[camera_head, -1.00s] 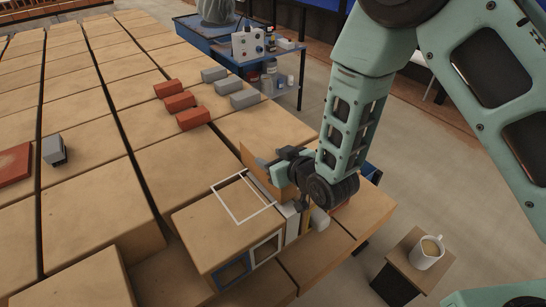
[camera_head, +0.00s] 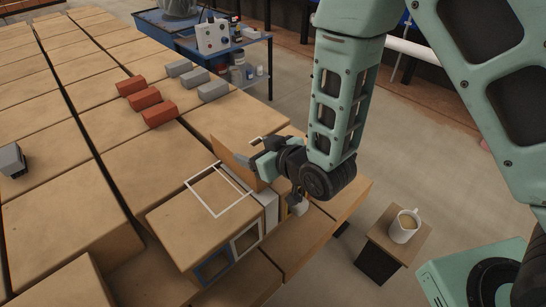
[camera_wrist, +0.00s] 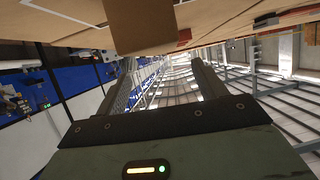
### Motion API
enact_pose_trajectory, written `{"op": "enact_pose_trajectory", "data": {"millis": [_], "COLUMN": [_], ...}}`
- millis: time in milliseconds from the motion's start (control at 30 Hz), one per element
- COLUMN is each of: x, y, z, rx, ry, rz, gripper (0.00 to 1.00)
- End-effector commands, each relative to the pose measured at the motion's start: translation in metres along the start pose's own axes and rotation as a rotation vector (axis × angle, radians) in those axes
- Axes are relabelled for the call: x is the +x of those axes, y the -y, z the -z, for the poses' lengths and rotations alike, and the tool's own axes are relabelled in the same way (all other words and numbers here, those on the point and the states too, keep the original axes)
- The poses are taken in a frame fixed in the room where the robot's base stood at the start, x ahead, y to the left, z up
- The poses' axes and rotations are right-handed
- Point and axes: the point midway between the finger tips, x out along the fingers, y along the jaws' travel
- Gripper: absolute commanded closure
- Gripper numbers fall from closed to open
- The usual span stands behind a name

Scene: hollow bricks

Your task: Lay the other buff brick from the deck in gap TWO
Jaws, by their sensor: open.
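My gripper (camera_head: 259,163) is open beside an upright tan block (camera_head: 234,152) standing behind the white-outlined square (camera_head: 219,191). In the wrist view a plain tan-brown block (camera_wrist: 140,24) is ahead of and above the open fingers (camera_wrist: 163,82), and nothing is between them. I cannot tell whether this block is a buff brick. A blue frame (camera_head: 212,266) and a white frame (camera_head: 246,241) mark the near face of the large tan block under the outline. No number is readable on any gap. My wrist hides part of the area behind the upright block.
Several red bricks (camera_head: 146,102) and grey bricks (camera_head: 195,78) lie on the tan blockwork (camera_head: 120,170). A lone grey object (camera_head: 11,160) is at the left. A mug (camera_head: 405,227) stands on a small stand at the right. A blue shelf cart (camera_head: 250,70) is behind.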

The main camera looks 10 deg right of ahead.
Motion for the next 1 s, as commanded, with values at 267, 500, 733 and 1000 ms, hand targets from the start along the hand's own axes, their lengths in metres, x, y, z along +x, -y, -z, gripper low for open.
{"op": "enact_pose_trajectory", "data": {"millis": [267,500,733,1000], "x": [-0.044,-0.049,-0.059,-0.069], "y": [0.000,0.000,0.000,0.000], "z": [0.002,0.005,0.006,0.003], "rx": [0.000,-0.001,-0.001,-0.001], "ry": [0.003,0.004,0.005,0.003], "rz": [-0.001,0.000,0.001,0.000], "gripper": [0.30,0.30,0.30,0.30]}}
